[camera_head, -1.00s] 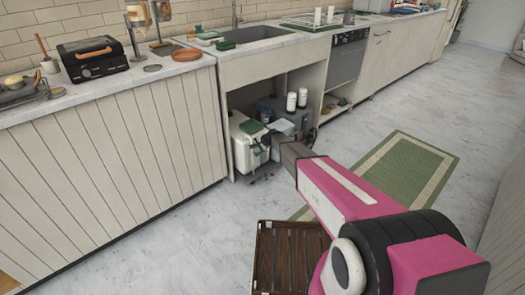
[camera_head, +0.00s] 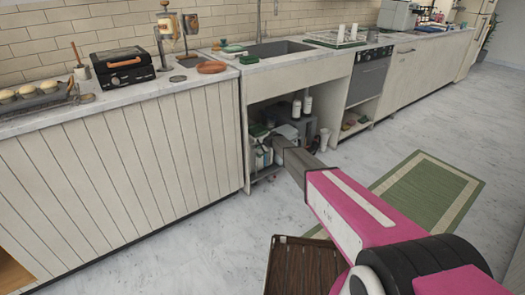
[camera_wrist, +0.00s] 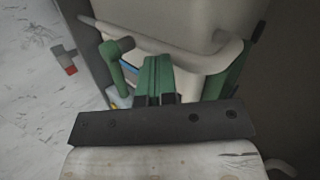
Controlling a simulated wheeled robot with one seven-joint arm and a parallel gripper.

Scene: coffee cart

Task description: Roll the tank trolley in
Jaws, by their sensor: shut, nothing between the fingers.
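The tank trolley, with a white tank (camera_head: 262,158) on it, stands low in the open bay under the sink, at its left side. In the wrist view a pale tank (camera_wrist: 190,50) with a thick rounded rim fills the top middle, and a green pipe or handle (camera_wrist: 118,62) stands left of it. My gripper (camera_wrist: 155,78) is shut and empty, its fingers close against the front of the tank; I cannot tell whether they touch. In the head view my arm reaches into the bay opening and hides the gripper and part of the trolley.
The bay's left side panel (camera_head: 244,150) is close beside the trolley. White canisters (camera_head: 302,106) stand deeper inside. A slatted brown crate (camera_head: 295,268) is on the floor below my arm. A green rug (camera_head: 425,195) lies to the right. Floor left of the crate is clear.

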